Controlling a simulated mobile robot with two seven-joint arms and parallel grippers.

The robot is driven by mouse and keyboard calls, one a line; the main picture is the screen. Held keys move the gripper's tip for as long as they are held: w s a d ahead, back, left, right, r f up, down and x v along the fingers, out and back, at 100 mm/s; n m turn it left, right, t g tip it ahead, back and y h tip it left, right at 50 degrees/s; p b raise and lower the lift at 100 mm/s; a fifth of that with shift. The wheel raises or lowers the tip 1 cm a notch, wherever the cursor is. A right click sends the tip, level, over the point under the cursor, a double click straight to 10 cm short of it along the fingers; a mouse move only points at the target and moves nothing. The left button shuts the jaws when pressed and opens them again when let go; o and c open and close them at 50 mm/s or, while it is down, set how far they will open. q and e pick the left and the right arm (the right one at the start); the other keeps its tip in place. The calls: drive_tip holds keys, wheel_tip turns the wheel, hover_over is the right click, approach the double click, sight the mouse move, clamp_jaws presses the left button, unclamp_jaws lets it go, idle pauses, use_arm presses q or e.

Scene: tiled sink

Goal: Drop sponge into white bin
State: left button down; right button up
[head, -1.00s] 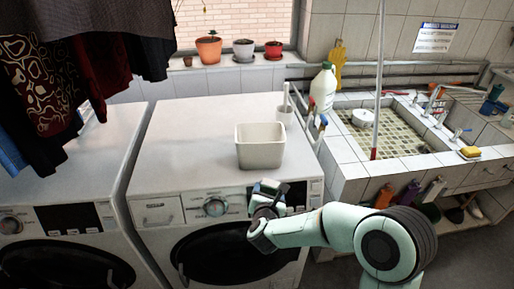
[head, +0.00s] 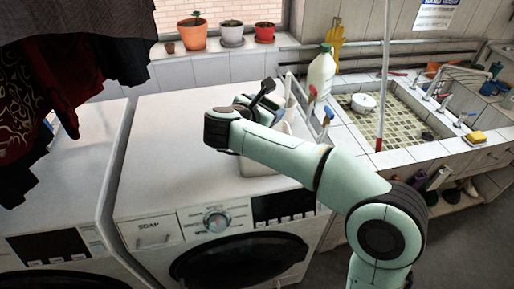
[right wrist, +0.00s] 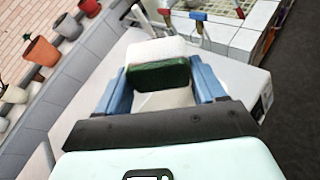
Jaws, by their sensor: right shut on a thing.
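The white bin (head: 257,166) stands on top of the right washing machine; my right arm hides much of it in the head view. My right gripper (head: 264,98) is above the bin. In the right wrist view its two blue fingers (right wrist: 160,84) are shut on a sponge (right wrist: 158,74) with a dark green face and a pale upper part. A pale surface shows just below the sponge there, probably the bin. In the head view the sponge is mostly hidden behind the gripper. My left gripper is not in view.
A white bottle (head: 321,72) stands right of the bin, near the tiled sink (head: 365,158). A yellow sponge (head: 475,137) lies on the sink's edge. Potted plants (head: 232,34) line the sill. Dark clothes hang at left. The washing machine top (head: 170,130) is clear left of the bin.

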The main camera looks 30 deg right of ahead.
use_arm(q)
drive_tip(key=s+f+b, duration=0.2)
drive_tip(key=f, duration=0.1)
use_arm(e)
wheel_tip(320, 180, down, 5)
drive_tip(key=shift+f, duration=0.2)
drive_tip(key=o, duration=1)
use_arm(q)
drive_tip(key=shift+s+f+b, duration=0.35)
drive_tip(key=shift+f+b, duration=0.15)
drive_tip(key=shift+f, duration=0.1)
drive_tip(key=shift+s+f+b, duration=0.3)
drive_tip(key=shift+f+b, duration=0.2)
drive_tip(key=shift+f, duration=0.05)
use_arm(e)
drive_tip(key=v, duration=1.3)
drive_tip(key=shift+s+a+r, duration=0.1)
drive_tip(key=shift+a, duration=0.05)
